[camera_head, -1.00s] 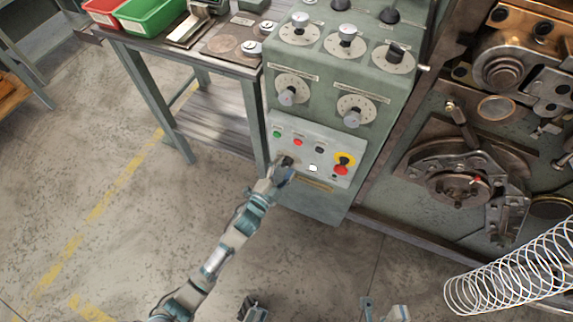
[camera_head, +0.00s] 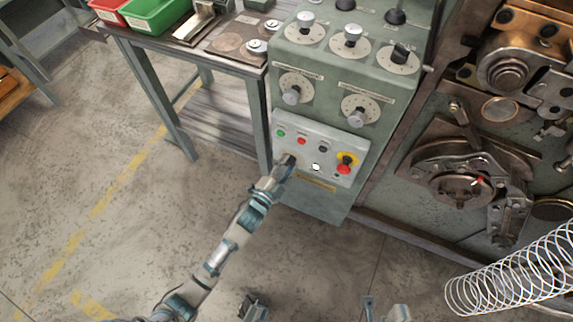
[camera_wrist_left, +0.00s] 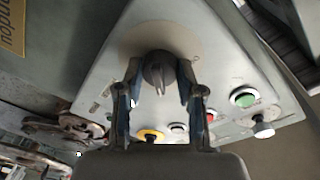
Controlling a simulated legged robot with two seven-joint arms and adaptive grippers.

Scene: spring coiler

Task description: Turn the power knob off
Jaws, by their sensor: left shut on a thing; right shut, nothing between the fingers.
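The grey control panel (camera_head: 325,140) is on the front of the green machine console. My left gripper (camera_head: 287,162) reaches its lower left part. In the left wrist view, the dark round power knob (camera_wrist_left: 159,72) with a raised grip ridge sits on a pale round plate. The fingers of my left gripper (camera_wrist_left: 158,78) are shut on this knob, one on each side. In the head view the gripper mostly hides the knob. My right gripper (camera_head: 368,304) shows only partly at the bottom edge, shut and empty, away from the console.
Beside the knob are a green button (camera_head: 281,133), a red button (camera_head: 301,141) and a red emergency stop (camera_head: 344,169) on yellow. Several dials (camera_head: 360,109) are above. A workbench (camera_head: 231,62) stands left, a coil spring (camera_head: 512,272) lower right. The floor is clear.

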